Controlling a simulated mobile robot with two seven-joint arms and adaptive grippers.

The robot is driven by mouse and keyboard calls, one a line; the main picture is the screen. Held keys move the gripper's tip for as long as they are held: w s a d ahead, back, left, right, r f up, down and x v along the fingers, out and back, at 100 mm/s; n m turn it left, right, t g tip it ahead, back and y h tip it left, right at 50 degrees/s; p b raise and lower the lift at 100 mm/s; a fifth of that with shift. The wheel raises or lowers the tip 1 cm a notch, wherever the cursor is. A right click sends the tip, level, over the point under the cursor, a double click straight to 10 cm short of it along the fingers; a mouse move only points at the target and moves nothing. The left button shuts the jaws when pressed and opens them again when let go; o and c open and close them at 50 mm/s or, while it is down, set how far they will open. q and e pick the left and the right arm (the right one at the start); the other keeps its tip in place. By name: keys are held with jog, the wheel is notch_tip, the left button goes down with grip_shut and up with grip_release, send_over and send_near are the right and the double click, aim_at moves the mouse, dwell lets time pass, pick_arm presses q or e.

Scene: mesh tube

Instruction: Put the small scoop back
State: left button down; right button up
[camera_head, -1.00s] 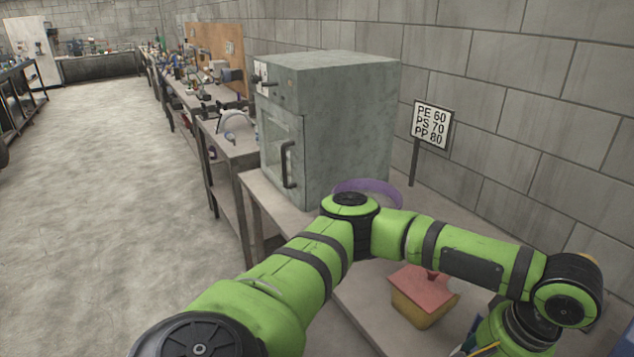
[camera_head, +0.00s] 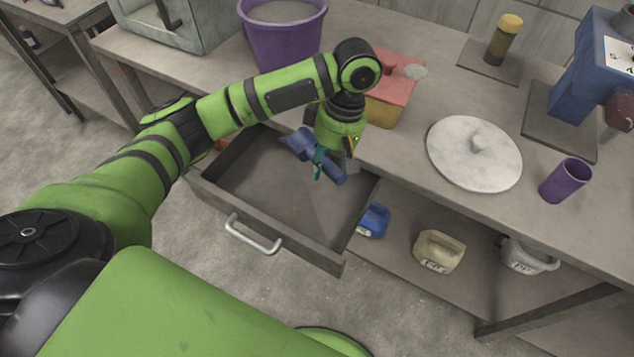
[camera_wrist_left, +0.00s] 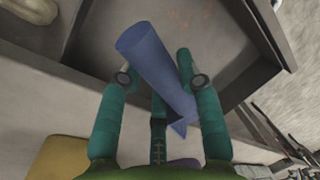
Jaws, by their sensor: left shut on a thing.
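The small blue scoop (camera_head: 297,145) is held in my left gripper (camera_head: 321,163) over the open drawer (camera_head: 228,208) under the bench. The gripper is shut on the scoop, which appears clear of the drawer floor. The visible drawer floor is mostly bare; its back is partly hidden by my arm. My right gripper is not in view.
On the bench are a purple bucket (camera_head: 282,40), a red-lidded yellow box (camera_head: 385,108), a round white lid (camera_head: 474,155), a purple cup (camera_head: 565,180) and a blue machine (camera_head: 590,75).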

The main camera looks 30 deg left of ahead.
aim_at(323, 204)
pick_arm(q)
jog(key=x, duration=0.3)
jog(key=w+x, duration=0.1)
jog(key=x, duration=0.3)
jog(key=w+d+x, duration=0.1)
jog(key=x, duration=0.3)
jog(key=shift+f, duration=0.45)
jog(key=c, duration=0.8)
grip_release()
jog(key=shift+f, duration=0.2)
jog(key=shift+c, duration=0.2)
jog(key=shift+a+r+b, duration=0.1)
jog(key=shift+b, duration=0.2)
jog(key=v, duration=1.2)
jog(key=shift+r, duration=0.15)
